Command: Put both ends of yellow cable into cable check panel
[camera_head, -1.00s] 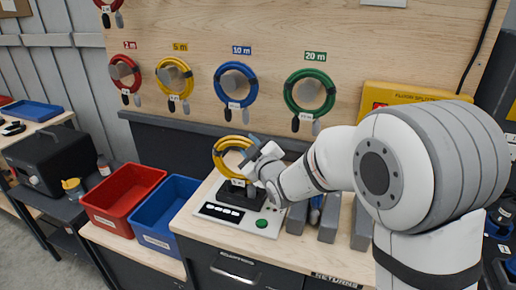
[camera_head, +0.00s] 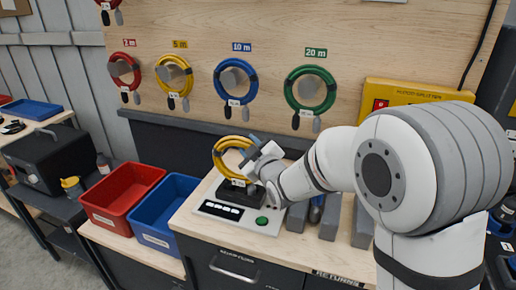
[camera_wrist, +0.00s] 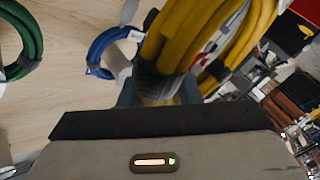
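A coiled yellow cable (camera_head: 228,150) stands upright over the cable check panel (camera_head: 216,211), a light box with a black block (camera_head: 239,191), dark display slots and a green button (camera_head: 262,221). My gripper (camera_head: 257,152) is at the coil's right side. In the wrist view the yellow coil (camera_wrist: 190,45) fills the top middle, with a dark band around it directly in front of my gripper (camera_wrist: 160,95). The gripper appears shut on the coil at this band. The cable ends are not clearly visible, so I cannot tell whether they sit in the panel.
A red bin (camera_head: 122,190) and a blue bin (camera_head: 166,210) stand left of the panel. Grey blocks (camera_head: 330,217) stand right of it. Red, yellow, blue (camera_head: 235,83) and green (camera_head: 310,90) coils hang on the wooden board. A yellow case (camera_head: 400,95) is at the back right.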

